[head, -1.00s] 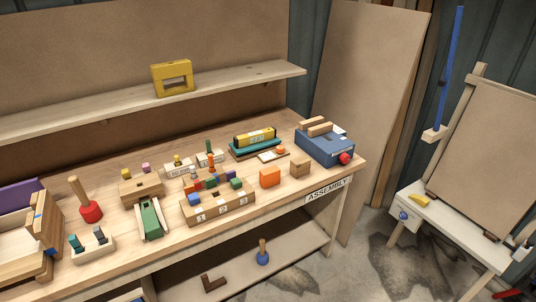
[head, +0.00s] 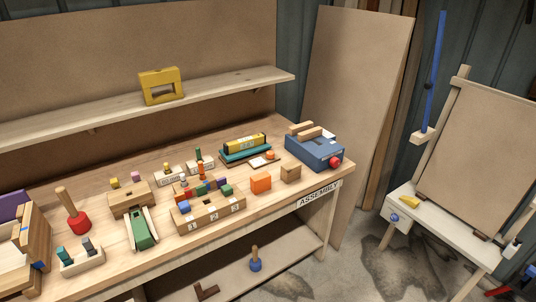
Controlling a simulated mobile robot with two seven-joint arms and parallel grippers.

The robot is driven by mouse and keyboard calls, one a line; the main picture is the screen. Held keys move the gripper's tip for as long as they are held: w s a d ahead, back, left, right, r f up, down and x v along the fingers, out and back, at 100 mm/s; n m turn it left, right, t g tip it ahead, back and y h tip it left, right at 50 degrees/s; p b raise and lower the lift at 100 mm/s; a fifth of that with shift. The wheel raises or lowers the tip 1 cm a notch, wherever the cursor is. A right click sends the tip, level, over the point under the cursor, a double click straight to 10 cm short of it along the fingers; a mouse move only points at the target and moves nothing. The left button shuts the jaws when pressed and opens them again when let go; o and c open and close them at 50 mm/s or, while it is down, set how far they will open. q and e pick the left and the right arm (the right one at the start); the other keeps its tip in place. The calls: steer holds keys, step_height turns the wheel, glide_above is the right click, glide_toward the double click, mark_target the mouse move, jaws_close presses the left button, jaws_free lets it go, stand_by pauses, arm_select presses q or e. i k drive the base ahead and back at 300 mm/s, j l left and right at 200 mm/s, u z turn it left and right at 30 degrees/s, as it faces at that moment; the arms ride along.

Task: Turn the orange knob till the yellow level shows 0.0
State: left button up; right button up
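The yellow level (head: 245,142) lies on a teal base (head: 246,155) toward the back right of the workbench. Its small display faces me, but the digits are too small to read. Neither of my grippers shows in the head view.
A blue box (head: 316,153) with a red knob stands right of the level. An orange block (head: 261,182) and a wooden cube (head: 290,172) stand in front of the orange knob. A numbered wooden block (head: 209,216) holds the front middle. A shelf (head: 210,95) runs above the bench.

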mark_target(270, 154)
steer(key=i+l, duration=0.35)
steer(key=l, duration=0.15)
steer(key=i+l, duration=0.35)
steer(key=l+u, duration=0.05)
steer(key=l, duration=0.05)
